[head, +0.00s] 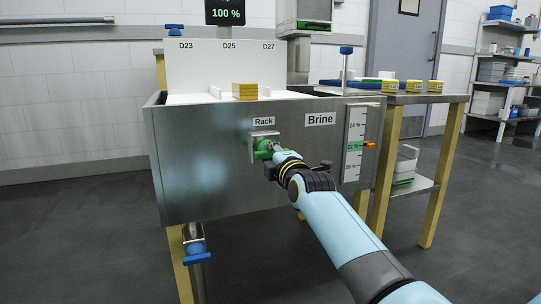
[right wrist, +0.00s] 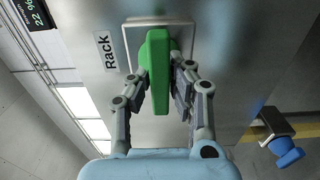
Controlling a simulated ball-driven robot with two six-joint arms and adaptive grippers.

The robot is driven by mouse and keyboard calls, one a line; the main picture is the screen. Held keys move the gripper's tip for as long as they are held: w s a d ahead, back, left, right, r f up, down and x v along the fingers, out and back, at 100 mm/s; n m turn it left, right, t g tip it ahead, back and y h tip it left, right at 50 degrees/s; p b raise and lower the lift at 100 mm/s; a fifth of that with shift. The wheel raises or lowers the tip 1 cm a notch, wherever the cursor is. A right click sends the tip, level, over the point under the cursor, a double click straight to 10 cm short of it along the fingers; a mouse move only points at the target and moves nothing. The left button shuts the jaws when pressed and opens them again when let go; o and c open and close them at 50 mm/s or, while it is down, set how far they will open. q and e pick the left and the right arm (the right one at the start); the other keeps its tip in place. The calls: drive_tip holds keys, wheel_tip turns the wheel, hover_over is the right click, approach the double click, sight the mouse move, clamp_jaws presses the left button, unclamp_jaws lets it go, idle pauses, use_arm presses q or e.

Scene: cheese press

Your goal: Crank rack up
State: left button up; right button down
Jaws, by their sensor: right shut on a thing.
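The green rack crank (head: 263,154) sits on a pale plate on the front of the steel brine tank (head: 215,190), under a label reading "Rack" (head: 264,121). In the right wrist view the crank's green handle (right wrist: 155,75) runs between my two fingers. My right gripper (right wrist: 160,88) is shut on this handle; it also shows in the head view (head: 275,157), partly hidden by its own wrist. My left gripper is not in view.
A display (head: 224,13) above the tank reads 100 %. A gauge (head: 354,145) with an orange pointer is at the tank's right. A blue-handled valve (head: 197,253) hangs below. A side table (head: 440,99) with yellow blocks stands at right. The floor at left is clear.

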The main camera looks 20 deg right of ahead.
drive_tip(key=shift+f, duration=0.2)
drive_tip(key=c, duration=1.4)
unclamp_jaws()
drive_tip(key=shift+o, duration=0.8)
drive_tip(key=shift+r, duration=0.1)
drive_tip(key=s, duration=1.2)
drive_tip(key=shift+d, duration=0.2)
